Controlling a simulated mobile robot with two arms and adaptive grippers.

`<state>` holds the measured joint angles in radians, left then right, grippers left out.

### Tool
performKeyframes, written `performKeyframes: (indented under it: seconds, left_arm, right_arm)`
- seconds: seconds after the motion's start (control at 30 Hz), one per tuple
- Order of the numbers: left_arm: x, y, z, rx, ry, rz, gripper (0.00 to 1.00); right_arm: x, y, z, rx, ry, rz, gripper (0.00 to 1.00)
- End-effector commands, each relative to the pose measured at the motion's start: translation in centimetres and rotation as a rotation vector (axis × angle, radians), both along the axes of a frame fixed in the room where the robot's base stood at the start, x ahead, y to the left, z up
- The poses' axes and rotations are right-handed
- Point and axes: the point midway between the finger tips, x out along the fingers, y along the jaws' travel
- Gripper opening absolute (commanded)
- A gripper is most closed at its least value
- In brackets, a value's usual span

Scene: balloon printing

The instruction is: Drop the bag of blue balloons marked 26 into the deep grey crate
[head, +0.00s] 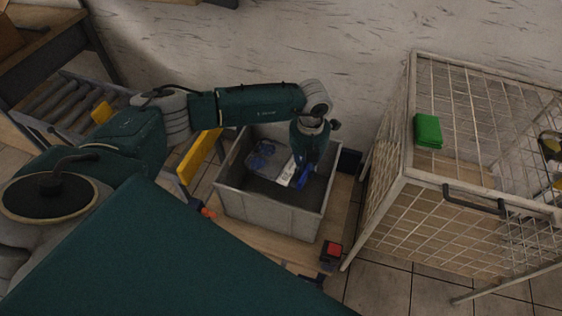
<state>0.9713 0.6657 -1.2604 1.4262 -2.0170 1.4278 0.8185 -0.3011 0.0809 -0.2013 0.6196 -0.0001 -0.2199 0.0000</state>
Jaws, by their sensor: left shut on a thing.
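The deep grey crate (268,208) stands on a wooden surface near the middle of the head view. My left arm reaches over it from the left, and my left gripper (300,180) points down inside the crate's opening. The gripper is shut on a bag with blue content (263,158), which shows left of the fingers with a white part beside them. The number on the bag is too small to read. I cannot tell whether the bag touches the crate floor. My right gripper is not in view.
A red button box (331,250) sits in front of the crate. A roller conveyor (62,100) is at the left. The wall is close behind.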

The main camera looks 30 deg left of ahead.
Motion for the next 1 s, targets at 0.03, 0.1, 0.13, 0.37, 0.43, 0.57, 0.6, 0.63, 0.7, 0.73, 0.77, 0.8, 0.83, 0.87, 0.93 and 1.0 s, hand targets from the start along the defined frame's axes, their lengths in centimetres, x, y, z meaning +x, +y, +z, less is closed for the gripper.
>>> performKeyframes:
  seconds: [0.03,0.1,0.13,0.37,0.43,0.57,0.6,0.63,0.7,0.73,0.77,0.8,0.83,0.87,0.93,1.0]
  left_arm:
    - [0.0,0.0,0.1,0.000,0.000,0.000,0.00]
    - [0.0,0.0,0.1,0.000,0.000,0.000,0.21]
    - [0.0,0.0,0.1,0.000,0.000,-0.001,0.27]
    - [0.0,0.0,0.1,0.000,-0.001,-0.001,0.39]
    - [0.0,0.0,0.1,0.000,0.000,-0.001,0.39]
    - [0.1,0.0,0.5,-0.001,-0.002,-0.001,0.39]
    - [0.1,-0.1,0.9,-0.002,-0.003,-0.001,0.39]
    - [0.2,-0.1,1.3,-0.002,-0.004,-0.001,0.39]
    - [0.1,0.0,2.4,-0.002,-0.004,-0.002,0.39]
    - [0.1,-0.1,3.0,-0.002,-0.004,-0.002,0.39]
    - [0.1,0.0,3.7,-0.001,-0.004,-0.002,0.39]
    - [0.2,0.0,4.6,-0.001,-0.006,-0.002,0.39]
    - [0.2,0.0,5.3,-0.001,-0.005,-0.002,0.39]
    - [0.2,0.0,6.0,-0.001,-0.005,-0.001,0.39]
    - [0.2,-0.1,7.4,-0.002,-0.004,-0.001,0.39]
    - [0.2,0.0,8.8,-0.001,-0.005,-0.001,0.39]
  right_arm:
    - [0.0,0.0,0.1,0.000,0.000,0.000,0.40]
    - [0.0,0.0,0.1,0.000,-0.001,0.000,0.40]
    - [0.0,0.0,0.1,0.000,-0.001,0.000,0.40]
    - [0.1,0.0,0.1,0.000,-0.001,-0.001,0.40]
    - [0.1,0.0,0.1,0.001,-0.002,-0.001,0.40]
    - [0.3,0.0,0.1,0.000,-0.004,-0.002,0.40]
    - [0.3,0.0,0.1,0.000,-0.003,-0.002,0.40]
    - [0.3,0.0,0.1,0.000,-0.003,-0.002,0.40]
    - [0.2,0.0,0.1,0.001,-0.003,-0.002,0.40]
    - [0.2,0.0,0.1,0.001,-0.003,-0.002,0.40]
    - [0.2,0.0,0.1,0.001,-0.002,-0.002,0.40]
    - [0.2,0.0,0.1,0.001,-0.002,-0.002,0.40]
    - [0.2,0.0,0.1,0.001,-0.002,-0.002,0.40]
    - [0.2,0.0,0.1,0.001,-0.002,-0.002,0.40]
    - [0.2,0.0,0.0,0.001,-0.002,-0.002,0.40]
    - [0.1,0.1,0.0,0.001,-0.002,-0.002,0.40]
